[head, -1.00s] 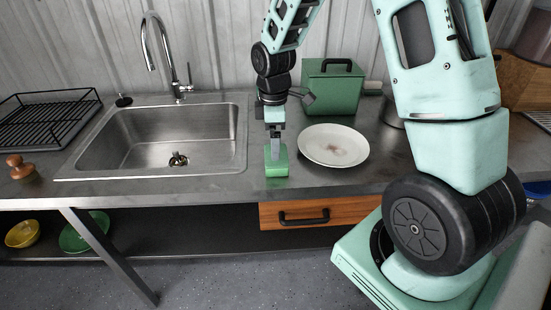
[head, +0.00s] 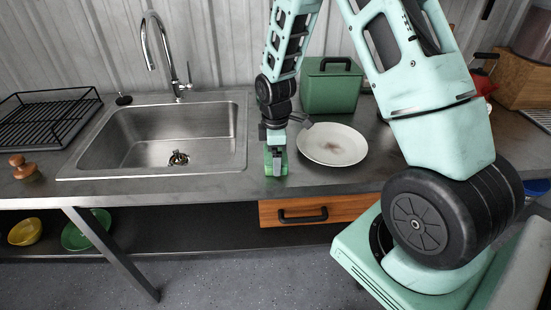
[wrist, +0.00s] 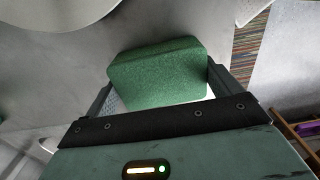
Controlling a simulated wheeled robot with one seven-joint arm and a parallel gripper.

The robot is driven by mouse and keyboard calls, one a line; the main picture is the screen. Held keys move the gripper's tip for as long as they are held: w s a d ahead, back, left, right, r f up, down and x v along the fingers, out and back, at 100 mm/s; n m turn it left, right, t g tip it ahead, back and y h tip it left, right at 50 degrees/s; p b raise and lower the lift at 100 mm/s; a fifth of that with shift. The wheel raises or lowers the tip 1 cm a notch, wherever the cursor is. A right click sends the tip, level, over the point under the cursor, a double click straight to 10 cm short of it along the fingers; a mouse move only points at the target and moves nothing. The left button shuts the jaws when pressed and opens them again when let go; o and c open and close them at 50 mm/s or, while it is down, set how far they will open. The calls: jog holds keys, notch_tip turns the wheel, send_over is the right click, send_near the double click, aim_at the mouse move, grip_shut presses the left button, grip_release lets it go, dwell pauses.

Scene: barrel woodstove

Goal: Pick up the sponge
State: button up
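The green sponge (head: 268,158) lies on the counter between the sink and the plate, in the head view. My gripper (head: 277,168) is lowered over it, with a finger in front of the sponge's near side. In the wrist view the sponge (wrist: 160,72) lies between my two fingers, one on its left and one on its right. The fingers look spread about as wide as the sponge, with small gaps near their bases. Contact at the fingertips cannot be made out. The gripper appears open around the sponge.
A white plate (head: 332,145) with a brown stain is close to the right of my gripper. A green lidded box (head: 331,90) stands behind. The sink (head: 178,150) is to the left, and a black dish rack (head: 45,118) is at the far left.

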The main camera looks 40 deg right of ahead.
jog(key=shift+c, duration=0.7)
notch_tip(320, 180, up, 10)
jog(key=shift+b, duration=0.65)
jog(key=o, duration=0.4)
jog(key=shift+c, duration=1.3)
jog(key=shift+d, duration=0.1)
